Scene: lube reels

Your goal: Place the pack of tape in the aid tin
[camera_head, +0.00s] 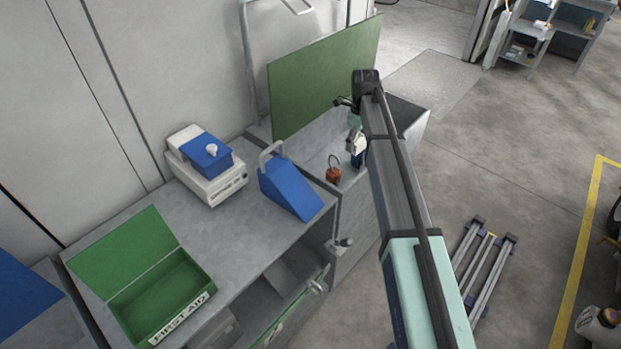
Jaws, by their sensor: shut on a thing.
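The aid tin (162,293) is a green box marked FIRST AID at the lower left of the head view. Its lid (123,252) stands open, and the inside that shows is empty. The item is largely hidden by my arm and too small to make out clearly.
A small orange-brown object (333,171) stands just left of my gripper. A blue wedge-shaped case with a handle (291,188) and a white device with a blue top (208,166) stand between there and the tin. A green panel (325,75) rises behind.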

